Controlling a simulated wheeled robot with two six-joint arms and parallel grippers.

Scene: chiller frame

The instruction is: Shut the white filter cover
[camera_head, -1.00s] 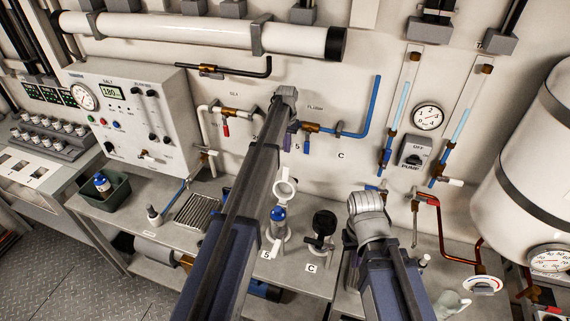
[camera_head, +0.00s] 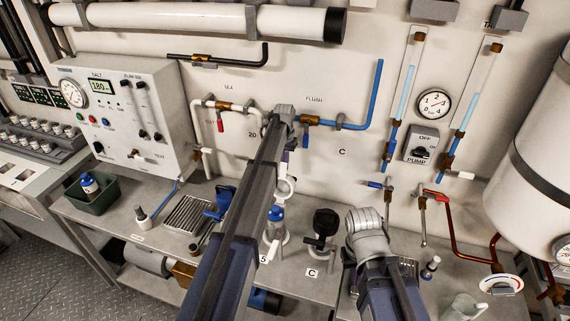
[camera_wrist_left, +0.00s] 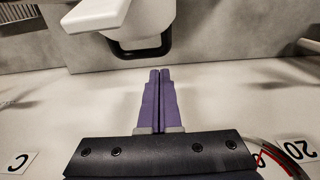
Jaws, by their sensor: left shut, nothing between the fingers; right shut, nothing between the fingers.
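The white filter cover (camera_head: 288,186) stands raised behind the filter housing with a blue part (camera_head: 276,213) marked 5, partly hidden by my left arm. In the left wrist view, a white part (camera_wrist_left: 100,14) with a black U-shaped edge lies just beyond my left fingertips, apparently the cover. My left gripper (camera_wrist_left: 160,75) is shut and empty, close to the wall, with a small gap to that part.
A wall pipe with a blue flush handle (camera_head: 306,139) runs close to my left arm. A drain grate (camera_head: 188,214) and a blue item (camera_head: 219,203) lie to the left on the bench (camera_head: 130,235). Copper piping (camera_head: 465,235) and a white tank (camera_head: 535,160) are on the right.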

